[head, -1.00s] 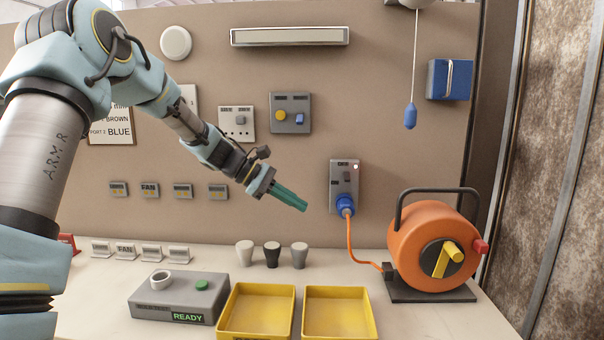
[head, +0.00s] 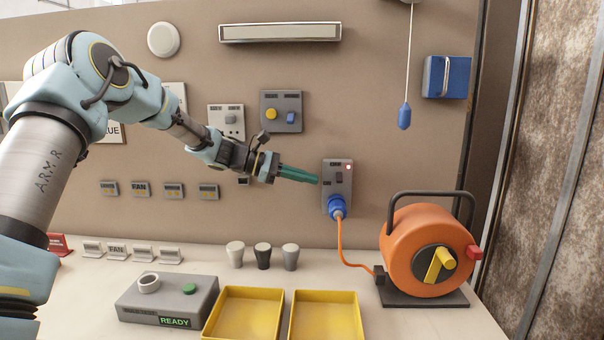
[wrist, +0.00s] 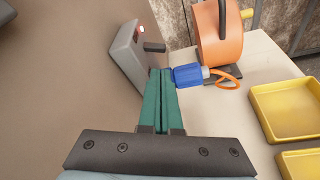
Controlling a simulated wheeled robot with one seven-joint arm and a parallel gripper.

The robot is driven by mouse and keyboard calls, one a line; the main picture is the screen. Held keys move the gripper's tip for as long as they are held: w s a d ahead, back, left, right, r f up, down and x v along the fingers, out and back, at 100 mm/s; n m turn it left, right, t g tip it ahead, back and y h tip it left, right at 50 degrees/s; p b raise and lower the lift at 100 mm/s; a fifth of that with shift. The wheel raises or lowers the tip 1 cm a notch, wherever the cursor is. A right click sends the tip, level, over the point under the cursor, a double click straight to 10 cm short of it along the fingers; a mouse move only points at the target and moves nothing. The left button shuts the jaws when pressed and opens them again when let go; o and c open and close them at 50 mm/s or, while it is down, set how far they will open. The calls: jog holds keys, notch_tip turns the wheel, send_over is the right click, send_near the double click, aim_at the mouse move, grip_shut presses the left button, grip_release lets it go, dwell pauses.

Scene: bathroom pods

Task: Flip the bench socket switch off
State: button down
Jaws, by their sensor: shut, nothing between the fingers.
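The bench socket (head: 328,187) is a grey plate on the back wall with a dark switch (head: 339,180) and a small red light (head: 348,167) near its top. A blue plug (head: 337,206) sits in its lower part. My gripper (head: 317,181) has green fingers, shut and empty, with the tips at the socket's left edge in the head view. In the wrist view the fingers (wrist: 162,72) point at the socket (wrist: 124,50), near its dark switch (wrist: 154,47) and the blue plug (wrist: 188,75). I cannot tell whether the tips touch anything.
An orange cable (head: 343,248) runs from the plug to an orange reel (head: 430,248) on the bench at right. Two yellow trays (head: 245,292) and a grey READY box (head: 150,311) stand in front. Several small cups (head: 263,256) stand along the bench back. Wall above the socket is clear.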

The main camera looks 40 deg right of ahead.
aim_at(339, 177)
jog(key=shift+p+x, duration=0.85)
jog(key=shift+x, duration=2.25)
jog(key=shift+s+a+r, duration=0.15)
jog(key=shift+a+r, duration=0.05)
jog(key=shift+r, duration=0.2)
jog(key=shift+s+a+r+n+y+p, duration=0.15)
jog(key=shift+r+n+y+p, duration=0.15)
jog(key=shift+n+p, duration=0.35)
jog(key=shift+r, duration=0.15)
